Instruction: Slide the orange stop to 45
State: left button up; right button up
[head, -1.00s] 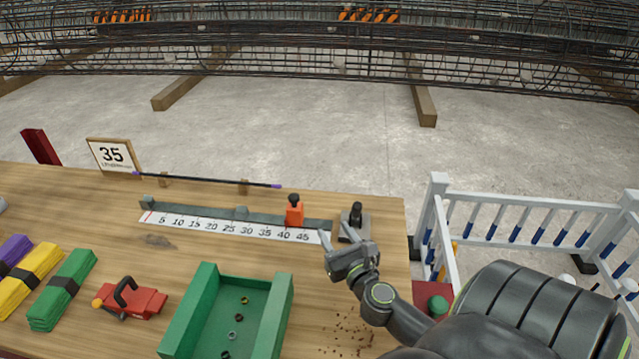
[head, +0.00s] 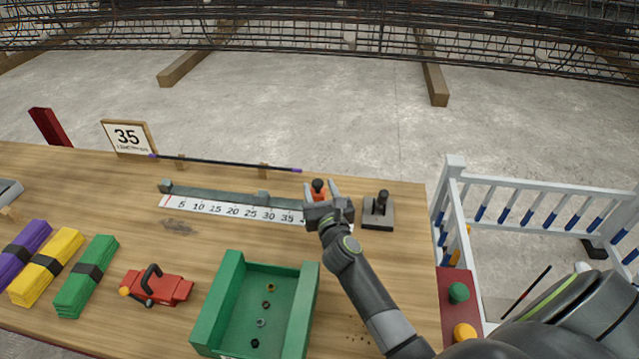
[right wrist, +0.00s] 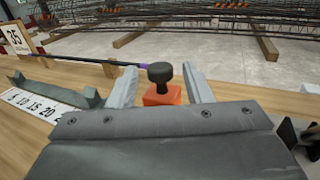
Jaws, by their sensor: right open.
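The orange stop (head: 319,196) with its black knob sits on the grey rail (head: 230,200) near the right end of the number scale (head: 215,207). Numbers 5 to 35 show; the marks past that are hidden by my right gripper (head: 321,187). That gripper is open, with its fingers on either side of the stop. In the right wrist view the orange block (right wrist: 155,96) and black knob (right wrist: 160,72) stand between the two grey fingers. Contact with the stop cannot be made out. My left gripper is not in view.
A sign reading 35 (head: 128,137) stands at the back left. A black clamp-like piece (head: 379,211) stands just right of the gripper. A green tray (head: 228,301), a red tool (head: 158,289) and coloured bundles (head: 86,275) lie in front. A white railing (head: 520,182) is at right.

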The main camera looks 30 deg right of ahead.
jog(key=shift+x, duration=1.4)
jog(key=shift+c, duration=0.5)
grip_shut()
